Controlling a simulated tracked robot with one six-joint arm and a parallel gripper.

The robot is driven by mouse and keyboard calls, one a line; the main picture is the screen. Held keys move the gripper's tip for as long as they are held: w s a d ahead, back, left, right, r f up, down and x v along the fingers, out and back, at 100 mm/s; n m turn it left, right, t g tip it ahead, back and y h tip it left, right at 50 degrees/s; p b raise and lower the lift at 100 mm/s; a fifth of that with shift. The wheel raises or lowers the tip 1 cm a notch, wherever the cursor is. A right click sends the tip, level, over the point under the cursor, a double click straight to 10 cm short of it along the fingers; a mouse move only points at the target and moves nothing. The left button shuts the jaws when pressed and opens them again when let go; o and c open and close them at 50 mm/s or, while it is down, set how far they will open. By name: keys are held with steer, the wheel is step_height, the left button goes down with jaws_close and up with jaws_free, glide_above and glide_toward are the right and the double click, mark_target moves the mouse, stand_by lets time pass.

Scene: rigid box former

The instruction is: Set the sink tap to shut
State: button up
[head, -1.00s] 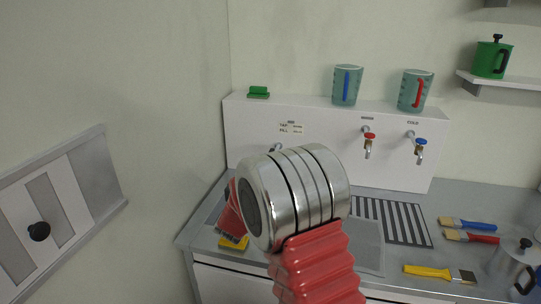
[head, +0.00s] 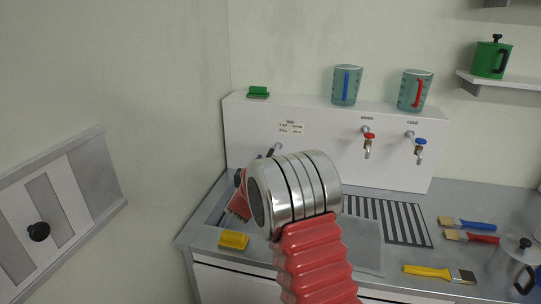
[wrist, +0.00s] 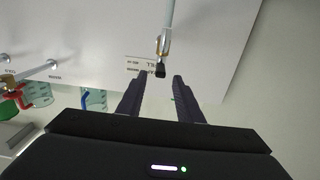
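The sink tap (wrist: 163,45) shows in the wrist view as a pale pipe with a brass valve and a dark end. It comes from the white panel beside a small label with the word FILL. My gripper (wrist: 153,84) is open, with its two dark fingers apart and nothing between the tips. The dark end of the tap is just beyond the fingertips, in line with the gap; I see no clear contact. In the head view my arm hides most of the tap and gripper. The handle's setting is hard to tell.
A red-handled tap (head: 369,137) and a blue-handled tap (head: 420,143) stick out of the white panel (head: 330,155) to the right. A yellow sponge (head: 233,240), a drain grid and brushes lie on the counter.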

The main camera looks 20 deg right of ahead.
mark_target(270, 154)
steer(key=shift+x, duration=3)
steer(key=shift+c, duration=0.6)
jaws_close()
steer(key=shift+d, duration=0.25)
